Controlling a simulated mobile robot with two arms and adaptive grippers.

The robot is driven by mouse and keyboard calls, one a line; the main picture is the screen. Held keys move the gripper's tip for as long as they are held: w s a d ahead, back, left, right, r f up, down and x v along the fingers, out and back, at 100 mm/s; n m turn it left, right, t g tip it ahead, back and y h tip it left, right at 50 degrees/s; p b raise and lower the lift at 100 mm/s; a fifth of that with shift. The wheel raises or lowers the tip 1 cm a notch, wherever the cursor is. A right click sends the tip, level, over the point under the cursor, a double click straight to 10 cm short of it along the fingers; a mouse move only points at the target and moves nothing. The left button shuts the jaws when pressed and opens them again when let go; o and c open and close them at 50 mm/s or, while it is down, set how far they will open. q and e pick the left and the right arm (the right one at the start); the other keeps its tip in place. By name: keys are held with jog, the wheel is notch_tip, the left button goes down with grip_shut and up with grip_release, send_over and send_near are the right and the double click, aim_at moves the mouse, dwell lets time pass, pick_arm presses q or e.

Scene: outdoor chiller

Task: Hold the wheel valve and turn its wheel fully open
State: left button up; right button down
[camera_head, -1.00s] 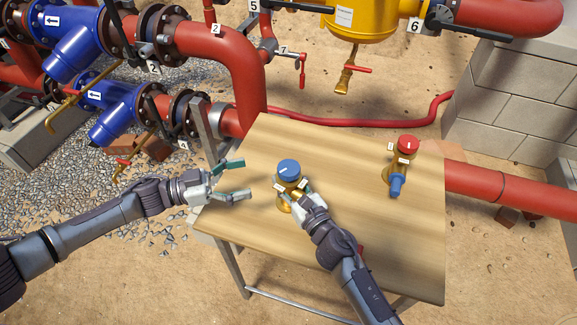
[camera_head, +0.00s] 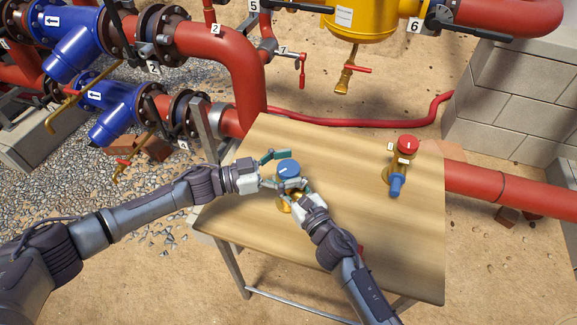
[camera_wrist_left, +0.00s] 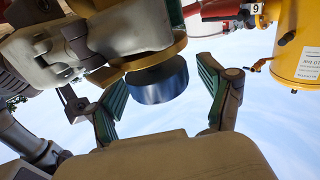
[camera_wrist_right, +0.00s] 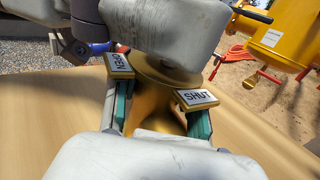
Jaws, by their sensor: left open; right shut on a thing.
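The wheel valve stands on the wooden table, with a blue wheel (camera_head: 289,169) on a brass body (camera_head: 283,206). My left gripper (camera_head: 284,172) is open, its green-padded fingers on either side of the blue wheel. In the left wrist view the blue wheel (camera_wrist_left: 158,82) lies between the two fingers, with gaps showing. My right gripper (camera_head: 299,192) is shut on the brass body below the wheel. In the right wrist view the body (camera_wrist_right: 152,105) sits between the fingers, near a "SHUT" label (camera_wrist_right: 197,97) and a second, hard-to-read label (camera_wrist_right: 118,65). The wheel's pale mark is partly visible.
A second valve with a red wheel (camera_head: 408,145) and blue lower part stands at the table's right. The wooden table (camera_head: 350,215) is otherwise mostly clear. Red pipes (camera_head: 225,55), a yellow vessel (camera_head: 360,18) and a block wall (camera_head: 515,100) surround it.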

pick_arm(q)
jog(key=c, duration=1.2)
jog(key=n+t+y, duration=0.1)
jog(key=n+t, duration=0.1)
jog(key=t, duration=0.1)
jog(key=shift+s+d, duration=0.1)
jog(key=shift+s, duration=0.05)
jog(key=shift+n+t+y, duration=0.8)
jog(key=shift+n+t, duration=0.2)
jog(key=shift+t, duration=0.4)
jog(key=o, duration=1.2)
